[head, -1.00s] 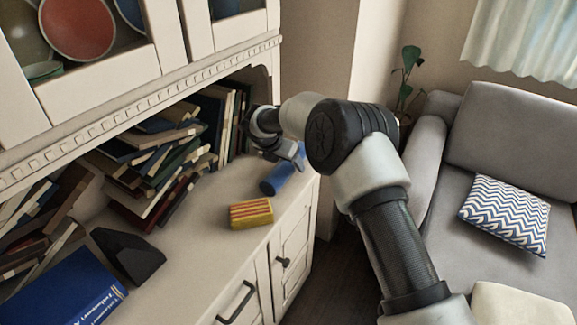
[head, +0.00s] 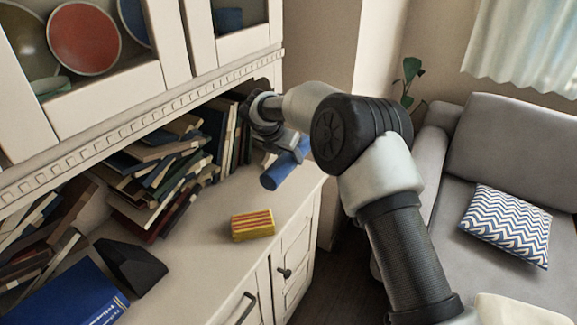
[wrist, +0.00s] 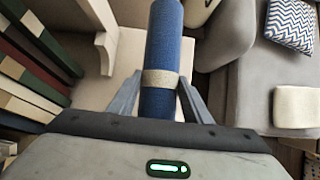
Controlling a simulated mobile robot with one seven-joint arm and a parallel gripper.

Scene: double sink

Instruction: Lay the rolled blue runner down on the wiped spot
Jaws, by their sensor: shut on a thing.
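The rolled blue runner (head: 279,175) is in my gripper (head: 287,147) over the far right end of the cabinet top (head: 205,255). In the wrist view the runner (wrist: 163,35) points away from me, with a pale band (wrist: 160,78) around it. The fingers of my gripper (wrist: 158,92) are on both sides of the roll near the band. The roll appears to be a little above the surface. Part of it is hidden behind my gripper in the head view. I cannot make out a wiped spot on the cabinet top.
A yellow and red striped block (head: 252,224) lies nearer on the cabinet top. Leaning books (head: 165,175) fill the shelf on the left, with a black wedge (head: 130,265) and a blue book (head: 75,298) nearer. A grey sofa (head: 500,150) stands right, beyond a floor gap.

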